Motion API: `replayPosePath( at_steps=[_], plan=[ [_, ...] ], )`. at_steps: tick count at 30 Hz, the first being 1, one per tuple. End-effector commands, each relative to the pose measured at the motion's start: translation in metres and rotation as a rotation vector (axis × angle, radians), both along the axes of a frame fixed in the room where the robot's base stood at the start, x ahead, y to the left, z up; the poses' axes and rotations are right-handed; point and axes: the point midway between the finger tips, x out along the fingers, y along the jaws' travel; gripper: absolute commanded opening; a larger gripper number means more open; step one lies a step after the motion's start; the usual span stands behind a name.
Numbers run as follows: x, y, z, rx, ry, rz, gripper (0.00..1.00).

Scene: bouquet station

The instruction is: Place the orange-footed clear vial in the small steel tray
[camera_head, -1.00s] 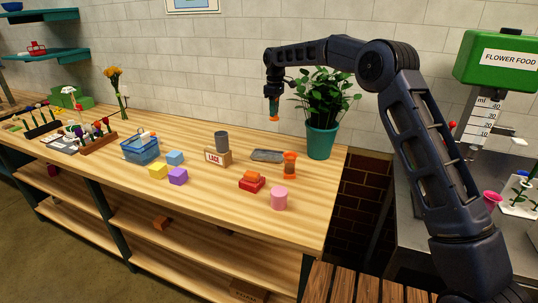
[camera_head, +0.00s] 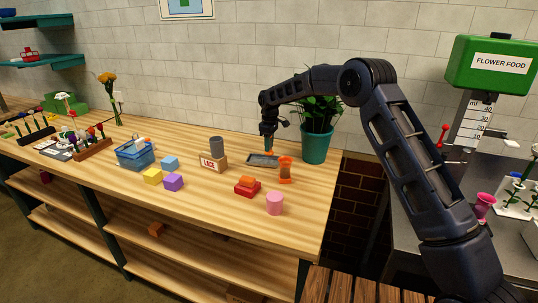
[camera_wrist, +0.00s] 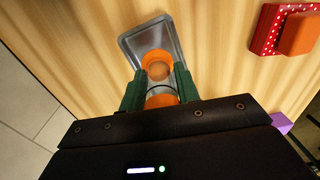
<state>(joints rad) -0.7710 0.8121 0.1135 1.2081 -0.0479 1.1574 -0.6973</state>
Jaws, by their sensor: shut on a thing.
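My gripper (camera_head: 268,146) is shut on the orange-footed clear vial (camera_wrist: 157,66). In the wrist view, the vial's orange foot shows beyond the green fingertips (camera_wrist: 158,88), and an orange part also shows between them. The small steel tray (camera_head: 252,162) lies on the wooden bench, left of the plant pot. In the wrist view, the foot appears over the near part of the tray (camera_wrist: 130,44). I cannot tell whether it touches the tray floor. In the head view the vial is mostly hidden by the fingers.
An orange-ended vessel (camera_head: 286,170) stands just right of the tray. A labelled wooden block (camera_head: 213,163) with a grey cup (camera_head: 217,145) is to the left. A potted plant (camera_head: 316,147) stands behind right.

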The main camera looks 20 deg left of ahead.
Motion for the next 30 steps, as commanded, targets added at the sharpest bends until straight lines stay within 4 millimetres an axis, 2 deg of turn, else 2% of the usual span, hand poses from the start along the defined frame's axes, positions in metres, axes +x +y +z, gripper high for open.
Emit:
replayPosePath(
  at_steps=[10, 23, 24, 26, 27, 30],
  plan=[
    [0.000, 0.000, -0.048, -0.001, 0.000, 0.000, 0.00],
    [0.000, 0.000, -0.054, -0.001, 0.000, 0.000, 0.00],
    [0.000, 0.000, -0.054, -0.001, 0.001, 0.000, 0.40],
    [0.000, 0.000, -0.054, -0.001, 0.001, 0.000, 0.51],
    [0.000, 0.000, -0.054, -0.001, 0.001, 0.000, 0.54],
    [0.000, 0.000, -0.054, -0.001, 0.001, 0.000, 0.54]
  ],
)
